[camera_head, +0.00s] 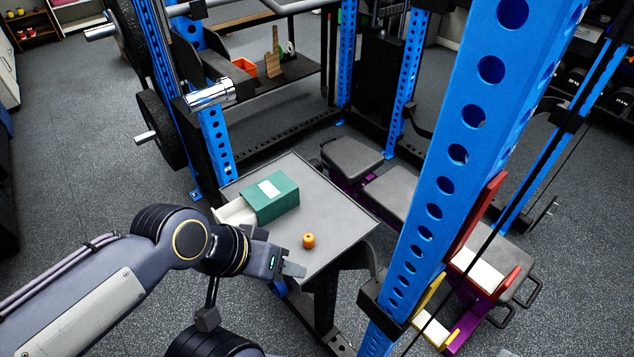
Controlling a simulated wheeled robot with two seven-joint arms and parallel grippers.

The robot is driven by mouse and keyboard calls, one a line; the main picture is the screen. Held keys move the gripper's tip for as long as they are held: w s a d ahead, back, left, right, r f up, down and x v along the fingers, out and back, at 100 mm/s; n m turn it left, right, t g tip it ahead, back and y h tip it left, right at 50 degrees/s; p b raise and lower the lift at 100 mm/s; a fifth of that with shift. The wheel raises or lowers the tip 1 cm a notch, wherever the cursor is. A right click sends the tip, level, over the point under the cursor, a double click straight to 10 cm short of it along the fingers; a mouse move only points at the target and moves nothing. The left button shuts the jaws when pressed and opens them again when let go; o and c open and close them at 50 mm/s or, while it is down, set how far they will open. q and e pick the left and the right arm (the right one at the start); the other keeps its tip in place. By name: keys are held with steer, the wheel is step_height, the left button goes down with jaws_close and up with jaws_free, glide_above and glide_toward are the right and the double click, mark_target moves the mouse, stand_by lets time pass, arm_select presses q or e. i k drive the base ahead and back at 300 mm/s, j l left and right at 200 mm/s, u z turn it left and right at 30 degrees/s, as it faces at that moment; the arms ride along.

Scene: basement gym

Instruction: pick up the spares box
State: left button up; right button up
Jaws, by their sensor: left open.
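A green box (272,197) with a white label on top lies on a small grey table (345,207); it looks like the spares box. A white drawer or inner tray (234,211) sticks out of its left end. My left gripper (291,271) is at the table's near left edge, in front of the box and apart from it. It is open, with nothing seen between its fingers, though the arm hides part of it. My right gripper is not in view.
A blue rack upright (451,160) rises close on the right. A padded bench (395,192) stands behind the table. An orange bin (245,66) sits on a shelf at the back.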

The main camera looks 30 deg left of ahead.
mark_target(271, 197)
steer(key=k+j+u, duration=0.2)
steer(key=u, duration=1.05)
steer(key=i+j+z, duration=0.1)
steer(key=z, duration=0.9)
steer(key=j+z, duration=0.45)
steer(key=j, duration=0.25)
steer(key=k+j+z, duration=0.15)
steer(key=j+z, duration=0.3)
steer(key=j, duration=0.2)
